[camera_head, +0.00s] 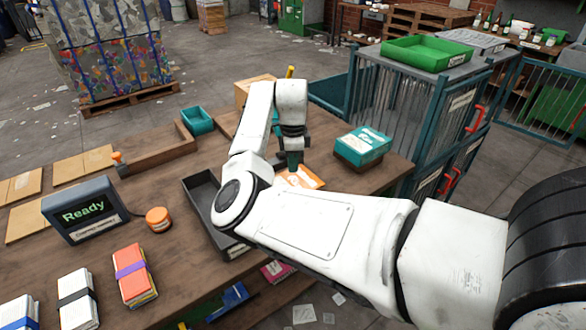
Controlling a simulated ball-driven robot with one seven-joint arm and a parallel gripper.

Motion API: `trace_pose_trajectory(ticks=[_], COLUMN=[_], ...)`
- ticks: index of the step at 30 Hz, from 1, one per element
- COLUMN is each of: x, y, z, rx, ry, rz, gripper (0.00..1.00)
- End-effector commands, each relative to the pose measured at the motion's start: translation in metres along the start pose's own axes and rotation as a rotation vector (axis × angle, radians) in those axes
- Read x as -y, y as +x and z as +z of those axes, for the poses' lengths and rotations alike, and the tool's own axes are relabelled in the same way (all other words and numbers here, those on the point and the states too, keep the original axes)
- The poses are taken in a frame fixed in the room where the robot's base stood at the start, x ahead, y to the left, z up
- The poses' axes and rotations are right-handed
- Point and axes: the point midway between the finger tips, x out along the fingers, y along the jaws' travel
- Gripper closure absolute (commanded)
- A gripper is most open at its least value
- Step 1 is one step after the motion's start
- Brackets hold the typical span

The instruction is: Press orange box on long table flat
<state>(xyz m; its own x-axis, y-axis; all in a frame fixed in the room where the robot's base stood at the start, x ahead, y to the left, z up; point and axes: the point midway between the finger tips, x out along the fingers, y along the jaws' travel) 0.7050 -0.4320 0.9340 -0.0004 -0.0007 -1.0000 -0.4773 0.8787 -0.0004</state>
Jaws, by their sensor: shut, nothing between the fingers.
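The orange box (304,178) lies on the long table (318,138), mostly hidden behind my white arm and gripper. Only an orange and white part of it shows, low against the tabletop. My gripper (289,165) points down over the box's left part, shut and empty. Its tip appears at or just above the box; I cannot tell whether it touches. How flat the box is cannot be told from the part that shows.
A teal and white box (363,144) stands to the right of my gripper. A dark tray (203,196) lies to the left, partly behind my arm. A teal bin (197,121), a cardboard box (252,90) and a "Ready" display (82,212) are also on the table.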

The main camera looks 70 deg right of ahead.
Motion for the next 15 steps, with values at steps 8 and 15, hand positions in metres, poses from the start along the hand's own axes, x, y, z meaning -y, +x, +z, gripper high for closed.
trace_pose_trajectory(ticks=[8,15], x=[0.0,0.0], y=[-0.029,-0.05], z=[0.0,0.0], rx=[0.0,0.0], ry=[0.001,0.001], rz=[0.001,0.0], gripper=[1.0,1.0])
